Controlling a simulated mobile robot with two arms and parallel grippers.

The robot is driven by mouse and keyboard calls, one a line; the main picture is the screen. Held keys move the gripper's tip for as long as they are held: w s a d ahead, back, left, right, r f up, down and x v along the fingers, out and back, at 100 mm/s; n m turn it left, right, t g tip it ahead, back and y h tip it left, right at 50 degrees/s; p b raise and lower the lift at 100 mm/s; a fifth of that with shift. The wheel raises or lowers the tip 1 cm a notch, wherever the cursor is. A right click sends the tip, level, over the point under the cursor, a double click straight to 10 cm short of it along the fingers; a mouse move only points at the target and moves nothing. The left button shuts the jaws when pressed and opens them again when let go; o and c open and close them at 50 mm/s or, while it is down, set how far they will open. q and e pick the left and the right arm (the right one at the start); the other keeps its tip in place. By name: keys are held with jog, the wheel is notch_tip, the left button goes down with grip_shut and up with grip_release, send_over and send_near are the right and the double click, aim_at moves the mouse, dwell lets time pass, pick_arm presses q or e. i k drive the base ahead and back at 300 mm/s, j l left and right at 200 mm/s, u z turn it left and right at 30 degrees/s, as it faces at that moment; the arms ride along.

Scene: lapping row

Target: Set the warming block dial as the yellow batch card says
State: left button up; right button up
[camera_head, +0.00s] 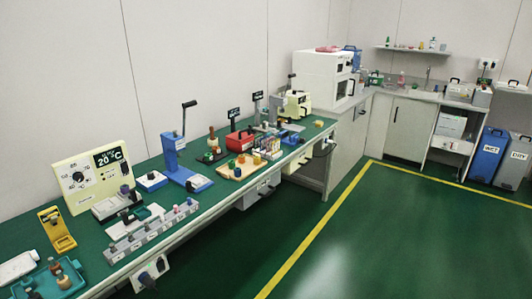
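A cream control panel (88,172) stands tilted on the green bench at the left. It carries a round dark dial (78,177) with numbers around it; the dial's pointer is too small to read. Its black display (108,156) reads 20 °C. A grey block (116,205) sits at the panel's foot; this looks like the warming block. No yellow batch card can be made out for certain, and no card writing is legible. Neither of my grippers is in view.
The long green bench (224,185) is crowded with a grey rack (150,232), a blue lever press (178,160), a teal tray (50,282) and a red box (240,139). A white cabinet (322,78) stands beyond. The green floor (370,240) right of the yellow line is clear.

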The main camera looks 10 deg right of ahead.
aim_at(78, 177)
jog(key=i+l, duration=0.15)
jog(key=l, duration=0.3)
jog(key=i+l, duration=0.1)
jog(key=l, duration=0.3)
jog(key=i+l, duration=0.15)
jog(key=l, duration=0.3)
jog(key=j+u, duration=0.1)
jog(key=u, duration=1.3)
